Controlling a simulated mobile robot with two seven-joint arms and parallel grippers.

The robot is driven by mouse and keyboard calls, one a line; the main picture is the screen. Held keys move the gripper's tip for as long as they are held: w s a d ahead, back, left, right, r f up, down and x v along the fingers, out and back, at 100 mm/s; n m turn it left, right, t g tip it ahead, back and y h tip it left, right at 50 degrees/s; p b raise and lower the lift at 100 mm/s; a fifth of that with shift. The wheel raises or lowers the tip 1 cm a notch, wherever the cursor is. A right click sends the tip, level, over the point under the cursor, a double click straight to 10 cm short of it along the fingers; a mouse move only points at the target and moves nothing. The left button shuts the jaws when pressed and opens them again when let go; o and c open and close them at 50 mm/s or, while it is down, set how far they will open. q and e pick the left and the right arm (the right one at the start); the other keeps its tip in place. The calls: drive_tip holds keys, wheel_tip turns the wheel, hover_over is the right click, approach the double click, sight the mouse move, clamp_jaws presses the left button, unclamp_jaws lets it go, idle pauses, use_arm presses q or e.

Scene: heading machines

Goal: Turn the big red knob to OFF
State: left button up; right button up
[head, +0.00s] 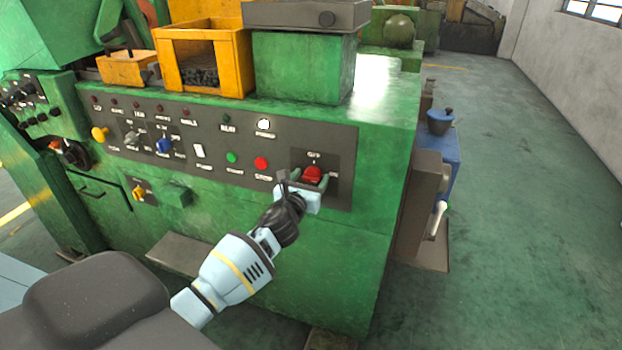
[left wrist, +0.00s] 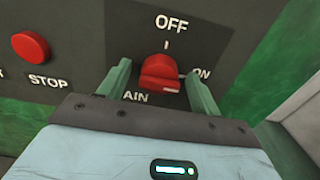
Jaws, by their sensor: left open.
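The big red knob (head: 313,174) sits on a dark plate at the right end of the machine's control panel. In the left wrist view the knob (left wrist: 158,71) has OFF printed above it and ON to its right. Its white mark shows at the lower right, on the ON side and away from OFF. My left gripper (head: 300,183) is in front of the knob. In the left wrist view its open fingers (left wrist: 160,86) stand on either side of the knob; I cannot tell whether they touch it. My right gripper is not in view.
A red STOP button (head: 261,163) and a green button (head: 232,157) are left of the knob. A blue selector (head: 164,146) is farther left. A grey box with a white-handled lever (head: 438,220) stands right of the machine. The floor at right is clear.

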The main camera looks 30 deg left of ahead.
use_arm(q)
drive_tip(key=shift+w, duration=0.25)
drive_tip(key=c, duration=1)
drive_tip(key=shift+o, duration=0.2)
